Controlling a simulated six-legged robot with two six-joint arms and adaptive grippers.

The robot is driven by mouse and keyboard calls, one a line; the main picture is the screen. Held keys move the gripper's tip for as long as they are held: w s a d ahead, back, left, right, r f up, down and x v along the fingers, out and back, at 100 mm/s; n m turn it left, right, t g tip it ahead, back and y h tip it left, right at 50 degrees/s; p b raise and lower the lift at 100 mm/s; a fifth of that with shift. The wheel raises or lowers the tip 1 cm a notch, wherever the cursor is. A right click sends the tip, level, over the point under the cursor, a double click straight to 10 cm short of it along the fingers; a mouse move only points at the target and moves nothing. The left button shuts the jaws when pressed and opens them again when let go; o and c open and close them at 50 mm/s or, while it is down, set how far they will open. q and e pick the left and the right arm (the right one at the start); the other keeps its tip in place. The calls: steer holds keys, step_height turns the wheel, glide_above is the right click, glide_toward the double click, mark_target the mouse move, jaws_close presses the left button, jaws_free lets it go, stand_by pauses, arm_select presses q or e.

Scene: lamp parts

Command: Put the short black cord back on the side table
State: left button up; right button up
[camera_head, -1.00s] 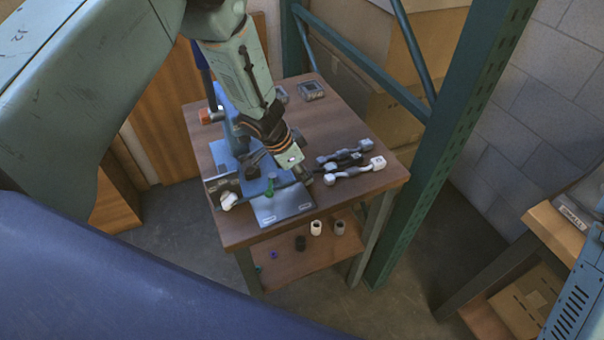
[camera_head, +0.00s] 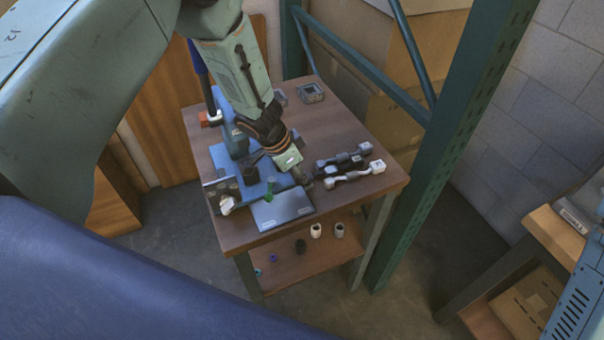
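The side table (camera_head: 350,120) is a brown wooden table with a lower shelf. Several short cords with block-like ends lie on its right half. A dark cord (camera_head: 346,164), which looks like the short black cord, lies between a grey cord (camera_head: 338,158) and a white-ended cord (camera_head: 357,175). My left gripper (camera_head: 308,182) points down over the table, just left of the cords' left ends. Its fingertips are small and dark here, so I cannot tell whether they are open or hold anything. My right gripper is not in view.
A blue fixture (camera_head: 262,190) with a grey plate (camera_head: 282,210) stands left of the cords. A small grey device (camera_head: 311,93) sits at the back. Small cylinders (camera_head: 339,230) stand on the lower shelf. A green post (camera_head: 440,140) rises close to the table's right side.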

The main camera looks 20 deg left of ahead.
arm_select(q)
steer(key=p+v, duration=0.4)
steer(key=v, duration=0.7)
steer(key=shift+r+p, duration=0.15)
steer(key=shift+p, duration=0.15)
steer(key=shift+s, duration=0.1)
steer(key=s+d+f+n+g+h, duration=0.1)
steer(key=s+d+f+n, duration=0.25)
steer(key=s, duration=0.55)
steer(key=s+d+f+n+g+h, duration=0.1)
steer(key=s+d+f+n, duration=0.15)
steer(key=s+f, duration=0.4)
steer(key=s+a+n+y, duration=0.1)
steer(key=s+a+y, duration=0.1)
steer(key=s, duration=0.6)
steer(key=s+a+f+n+g+y, duration=0.1)
steer(key=s+a+n+y, duration=0.1)
steer(key=s, duration=0.6)
steer(key=shift+s+a+f+y, duration=0.3)
steer(key=shift+a+f+y, duration=0.1)
steer(key=shift+a, duration=0.4)
steer(key=shift+o, duration=0.5)
steer(key=shift+s+a+r, duration=0.1)
steer(key=shift+s+a, duration=0.2)
